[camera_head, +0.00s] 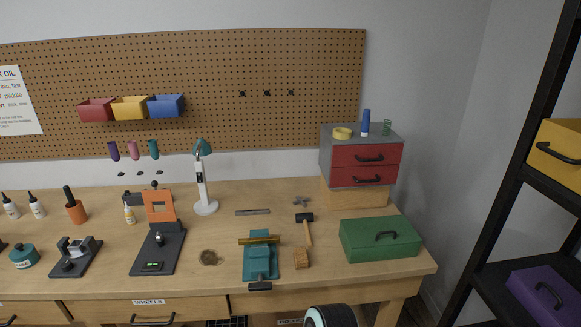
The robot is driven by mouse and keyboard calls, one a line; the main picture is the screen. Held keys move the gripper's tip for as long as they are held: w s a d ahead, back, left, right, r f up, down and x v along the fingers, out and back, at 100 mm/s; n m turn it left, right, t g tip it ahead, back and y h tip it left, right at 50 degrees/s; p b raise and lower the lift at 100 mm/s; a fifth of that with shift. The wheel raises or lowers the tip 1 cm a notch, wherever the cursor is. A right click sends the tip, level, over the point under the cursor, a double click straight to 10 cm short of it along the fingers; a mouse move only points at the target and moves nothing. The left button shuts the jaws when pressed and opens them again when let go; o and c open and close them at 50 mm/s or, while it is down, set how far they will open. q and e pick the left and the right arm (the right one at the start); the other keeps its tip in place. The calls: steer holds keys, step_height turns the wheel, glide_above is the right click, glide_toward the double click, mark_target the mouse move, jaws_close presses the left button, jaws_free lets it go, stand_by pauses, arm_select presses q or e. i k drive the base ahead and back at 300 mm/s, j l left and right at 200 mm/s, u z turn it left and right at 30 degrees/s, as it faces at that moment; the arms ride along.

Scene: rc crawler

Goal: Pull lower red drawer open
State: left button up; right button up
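The lower red drawer (347,177) is in a small grey cabinet (326,150) on a wooden block at the back right of the workbench. It has a black handle (367,179) and looks shut. The upper red drawer (345,155) is just above it and also looks shut. Neither of my grippers shows in the head view.
A green toolbox (380,247) stands in front of the cabinet near the bench's right edge. A hammer (306,226) and a teal vise (261,262) lie left of it. Tape, a blue bottle and a green spring stand on the cabinet. A black shelf (510,170) rises at the right.

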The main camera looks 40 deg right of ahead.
mark_target(376, 174)
steer(key=z, duration=1.85)
